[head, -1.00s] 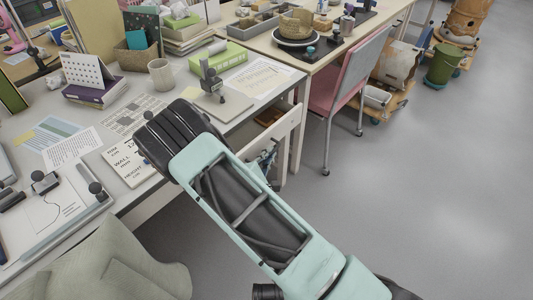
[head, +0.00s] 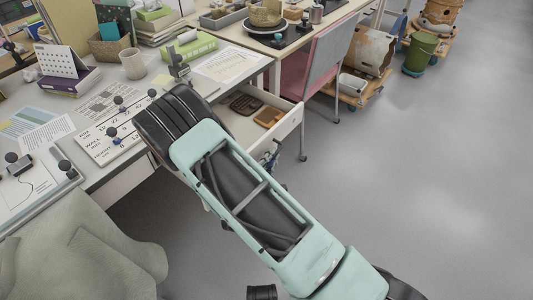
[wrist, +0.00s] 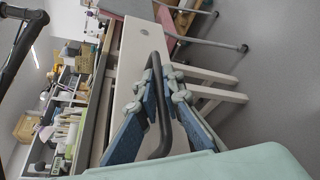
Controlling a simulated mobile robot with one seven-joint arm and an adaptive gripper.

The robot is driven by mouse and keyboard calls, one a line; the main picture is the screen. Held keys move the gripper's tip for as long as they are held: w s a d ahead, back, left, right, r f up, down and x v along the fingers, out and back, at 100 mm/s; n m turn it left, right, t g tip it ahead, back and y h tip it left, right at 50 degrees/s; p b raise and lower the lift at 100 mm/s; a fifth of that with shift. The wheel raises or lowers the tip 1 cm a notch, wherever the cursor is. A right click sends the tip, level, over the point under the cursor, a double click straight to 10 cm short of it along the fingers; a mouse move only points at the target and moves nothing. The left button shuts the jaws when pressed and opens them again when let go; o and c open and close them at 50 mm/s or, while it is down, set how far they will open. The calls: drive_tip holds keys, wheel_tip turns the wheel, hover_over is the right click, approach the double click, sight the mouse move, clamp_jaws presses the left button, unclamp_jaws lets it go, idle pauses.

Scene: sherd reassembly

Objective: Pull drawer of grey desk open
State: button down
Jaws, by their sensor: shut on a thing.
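The grey desk (head: 100,182) stands at the left in the head view, with papers and tools on its top. Its drawer (head: 285,125) is pulled partly out, and its inside shows a dark tray and a brown item. In the wrist view the drawer's pale front (wrist: 133,60) carries a dark bar handle (wrist: 163,120). My gripper (wrist: 165,95) has its blue-grey fingers on both sides of this handle and is shut on it. In the head view my arm hides most of the gripper and the handle.
A pink and grey chair (head: 318,70) stands just beyond the drawer, near its far side. A beige cloth-covered seat (head: 80,250) is at the lower left. The grey floor (head: 430,180) at the right is clear.

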drive_tip(key=s+d, duration=0.4)
drive_tip(key=d, duration=0.2)
drive_tip(key=shift+s, duration=0.3)
drive_tip(key=c, duration=2.1)
unclamp_jaws()
drive_tip(key=v, duration=1.2)
drive_tip(key=shift+r, duration=0.15)
